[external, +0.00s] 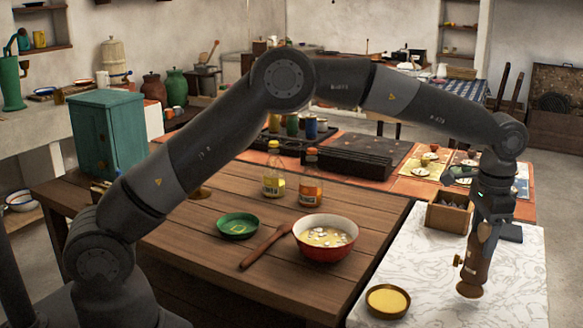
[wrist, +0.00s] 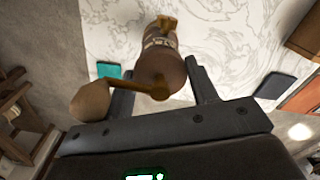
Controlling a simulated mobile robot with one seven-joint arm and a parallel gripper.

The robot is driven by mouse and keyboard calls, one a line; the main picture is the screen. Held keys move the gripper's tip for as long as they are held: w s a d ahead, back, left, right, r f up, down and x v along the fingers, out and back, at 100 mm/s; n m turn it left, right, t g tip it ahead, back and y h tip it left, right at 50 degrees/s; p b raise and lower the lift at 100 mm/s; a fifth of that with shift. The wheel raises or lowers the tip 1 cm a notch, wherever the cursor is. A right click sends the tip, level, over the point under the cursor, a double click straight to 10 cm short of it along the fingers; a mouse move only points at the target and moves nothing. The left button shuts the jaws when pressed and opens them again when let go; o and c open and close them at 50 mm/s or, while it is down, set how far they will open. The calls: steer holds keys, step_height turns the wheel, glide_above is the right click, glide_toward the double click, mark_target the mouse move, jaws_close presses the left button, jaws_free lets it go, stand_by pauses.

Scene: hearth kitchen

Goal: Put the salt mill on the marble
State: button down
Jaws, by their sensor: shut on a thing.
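The salt mill (external: 477,265) is a brown wooden mill with a small brass part on its side. It hangs upright or nearly so from my gripper (external: 486,222) in the external view, over the white veined marble (external: 420,255). I cannot tell whether its base touches the marble. In the wrist view the mill (wrist: 160,68) sits between the two fingers of my gripper (wrist: 160,88), which is shut on it. Its crank and rounded knob reach out to the left there. The marble (wrist: 225,35) shows behind it.
A yellow-filled dish (external: 388,300) stands at the marble's front left. A wooden box (external: 449,216) and a dark flat object (external: 510,233) lie behind the mill. A teal object (wrist: 108,70) shows in the wrist view. A red bowl (external: 325,250) stands on the wooden table.

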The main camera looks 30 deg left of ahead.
steer(key=shift+f, duration=1.5)
steer(key=c, duration=0.6)
jaws_free()
steer(key=shift+f, duration=0.1)
steer(key=shift+o, duration=0.2)
step_height(320, 180, up, 12)
steer(key=shift+r, duration=0.2)
